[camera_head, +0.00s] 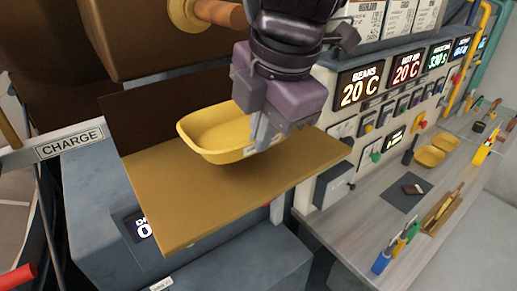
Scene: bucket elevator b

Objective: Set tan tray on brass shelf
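The tan tray (208,131), yellowish with rounded corners, is over the brass shelf (215,200), a flat gold-brown plate. It looks nearly level and empty; I cannot tell whether its bottom touches the shelf or hangs just above it. My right gripper (266,136) reaches down from the top and is shut on the tray's right end wall, beside a small white label. The gripper covers the tray's right end. My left gripper is not in view.
Right of the shelf stand a panel with lit displays (360,88) and a grey bench (345,215) holding yellow trays (430,156) and tools. A CHARGE sign (70,144) is at left. The shelf's front is bare.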

